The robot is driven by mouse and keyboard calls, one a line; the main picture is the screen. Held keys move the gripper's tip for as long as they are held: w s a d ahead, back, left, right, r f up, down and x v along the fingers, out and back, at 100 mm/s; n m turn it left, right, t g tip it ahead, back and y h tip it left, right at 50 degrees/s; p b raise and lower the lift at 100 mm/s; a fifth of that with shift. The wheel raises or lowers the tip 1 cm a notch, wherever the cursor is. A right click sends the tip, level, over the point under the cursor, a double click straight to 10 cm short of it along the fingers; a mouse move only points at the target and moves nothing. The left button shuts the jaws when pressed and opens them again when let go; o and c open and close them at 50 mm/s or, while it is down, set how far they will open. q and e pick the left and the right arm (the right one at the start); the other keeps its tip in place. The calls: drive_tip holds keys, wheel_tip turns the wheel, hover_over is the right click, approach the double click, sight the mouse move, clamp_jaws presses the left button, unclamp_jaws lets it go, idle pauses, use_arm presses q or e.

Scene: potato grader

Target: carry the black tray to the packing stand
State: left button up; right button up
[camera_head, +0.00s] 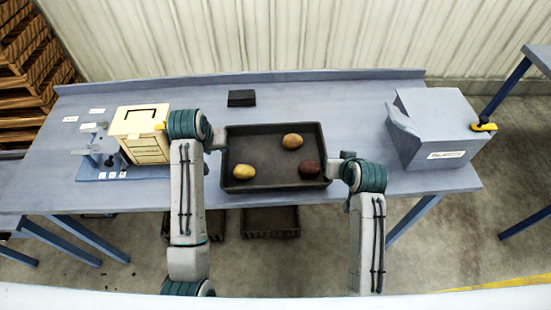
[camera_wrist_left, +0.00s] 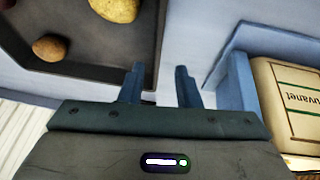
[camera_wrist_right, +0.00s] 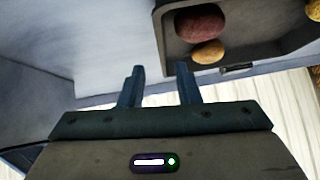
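The black tray (camera_head: 262,150) lies on the blue-grey table in the head view, holding a yellow potato (camera_head: 244,171), a tan potato (camera_head: 292,141) and a dark red potato (camera_head: 308,169). My left gripper (camera_head: 219,138) is at the tray's left side; in the left wrist view its fingers (camera_wrist_left: 160,70) are apart beside the tray wall. My right gripper (camera_head: 333,167) is at the tray's right side; in the right wrist view its fingers (camera_wrist_right: 160,70) are apart near the tray wall. Neither visibly clamps the rim. I cannot tell which surface is the packing stand.
A cream box (camera_head: 140,135) stands on a blue fixture at the left. A black block (camera_head: 241,98) lies behind the tray. A grey-blue bin (camera_head: 435,125) stands at the right. Dark crates (camera_head: 270,220) sit under the table. Another blue table (camera_head: 540,57) is at the far right.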

sight(225, 155)
use_arm(q)
drive_tip(key=shift+d+r, duration=0.2)
drive_tip(key=shift+r, duration=0.15)
use_arm(e)
drive_tip(key=shift+a+r, duration=0.15)
drive_tip(key=shift+r, duration=0.1)
use_arm(q)
drive_tip(key=shift+w+f, duration=0.1)
use_arm(e)
drive_tip(key=shift+w+f, duration=0.1)
